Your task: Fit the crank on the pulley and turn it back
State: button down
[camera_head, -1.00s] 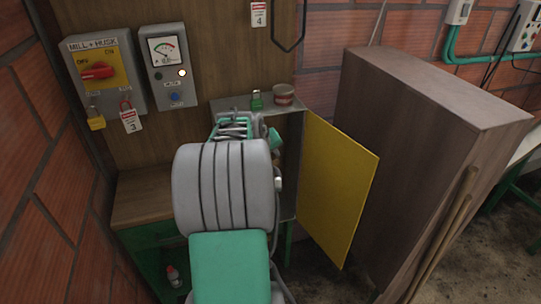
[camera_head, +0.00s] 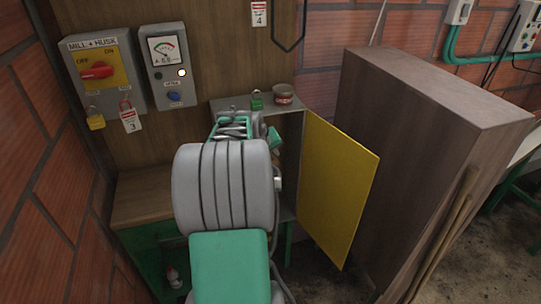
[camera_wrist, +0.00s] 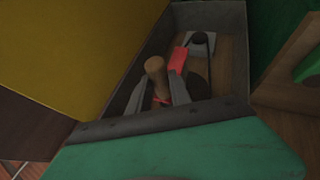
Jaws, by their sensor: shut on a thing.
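In the wrist view a round wooden handle (camera_wrist: 156,68), which looks like the crank's grip, stands between the two grey fingers of my gripper (camera_wrist: 160,92). The fingers are shut on it. A red piece (camera_wrist: 179,60) and a grey plate with a dark round knob (camera_wrist: 200,41) show just beyond, inside a grey open-topped or open-fronted box (camera_wrist: 205,16). I cannot tell how the handle joins these. I cannot make out the pulley for certain; a dark area lies behind the right finger. In the head view my arm hides the handle and fingers.
A yellow door (camera_head: 338,190) stands open right of the small cabinet (camera_head: 228,104), with a tall brown cabinet (camera_head: 400,150) beyond. The switch box (camera_head: 98,72) and meter box (camera_head: 170,65) hang at left.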

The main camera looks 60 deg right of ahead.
jog(key=shift+r, duration=0.1)
dwell(0.3)
jog(key=shift+w+d, duration=0.25)
dwell(0.5)
jog(key=shift+w+d, duration=0.25)
dwell(0.5)
